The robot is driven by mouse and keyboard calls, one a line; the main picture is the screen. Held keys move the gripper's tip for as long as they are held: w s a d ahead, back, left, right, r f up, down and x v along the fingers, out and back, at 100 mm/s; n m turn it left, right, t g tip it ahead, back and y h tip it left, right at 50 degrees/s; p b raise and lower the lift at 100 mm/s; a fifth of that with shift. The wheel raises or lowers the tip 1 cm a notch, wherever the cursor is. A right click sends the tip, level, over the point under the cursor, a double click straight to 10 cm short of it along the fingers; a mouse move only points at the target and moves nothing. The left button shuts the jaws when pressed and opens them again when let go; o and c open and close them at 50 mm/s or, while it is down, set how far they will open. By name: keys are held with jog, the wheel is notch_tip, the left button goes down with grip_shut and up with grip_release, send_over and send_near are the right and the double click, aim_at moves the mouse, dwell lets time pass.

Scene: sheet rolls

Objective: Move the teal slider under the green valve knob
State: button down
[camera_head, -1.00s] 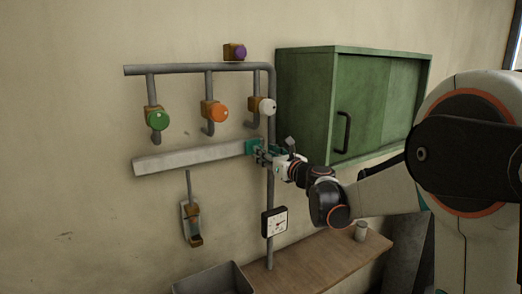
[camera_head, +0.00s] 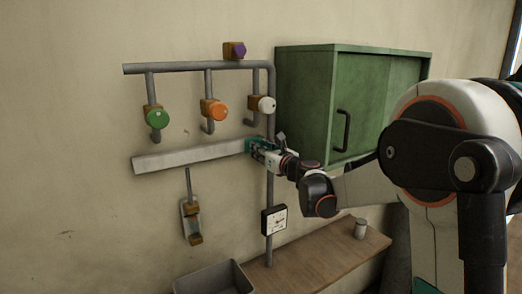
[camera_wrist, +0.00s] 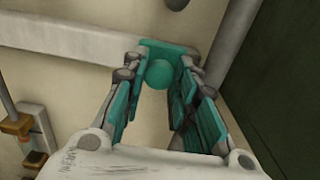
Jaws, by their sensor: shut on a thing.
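The teal slider (camera_wrist: 158,74) sits at the right end of the pale horizontal rail (camera_head: 190,157), below the white knob (camera_head: 267,104). My gripper (camera_head: 262,149) is at the slider, and in the wrist view its fingers (camera_wrist: 160,88) stand on both sides of the slider's round teal handle, shut on it. In the head view my gripper hides much of the slider. The green valve knob (camera_head: 157,117) is at the far left of the pipe, above the left part of the rail. The orange knob (camera_head: 217,110) is between the green and white knobs.
A green cabinet (camera_head: 350,105) hangs just right of my gripper. A vertical pipe (camera_head: 270,185) with a gauge (camera_head: 274,220) runs behind. A lever switch (camera_head: 191,220) is under the rail. A shelf (camera_head: 320,258) holds a small can (camera_head: 360,228); a grey bin (camera_head: 215,278) is beside it.

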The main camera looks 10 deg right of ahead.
jog(key=s+a+b, duration=0.1)
jog(key=s+a, duration=0.2)
jog(key=a, duration=0.7)
jog(key=s+a+b, duration=0.1)
jog(key=s+a, duration=0.2)
jog(key=a, duration=0.7)
jog(key=s+a+b, duration=0.2)
jog(key=s+a, duration=0.2)
jog(key=a, duration=0.6)
jog(key=shift+a, duration=0.2)
jog(key=c, duration=1.5)
grip_release()
jog(key=shift+w, duration=0.1)
jog(key=shift+c, duration=0.2)
jog(key=shift+d, duration=0.15)
jog(key=w+d+p, duration=0.2)
jog(key=w+d, duration=0.2)
jog(key=d, duration=1)
jog(key=w+d+p, duration=0.1)
jog(key=w+d, duration=0.4)
jog(key=d, duration=0.9)
jog(key=shift+w+d+p, duration=0.15)
jog(key=shift+d+p, duration=0.05)
jog(key=shift+p, duration=0.15)
jog(key=v, duration=1.6)
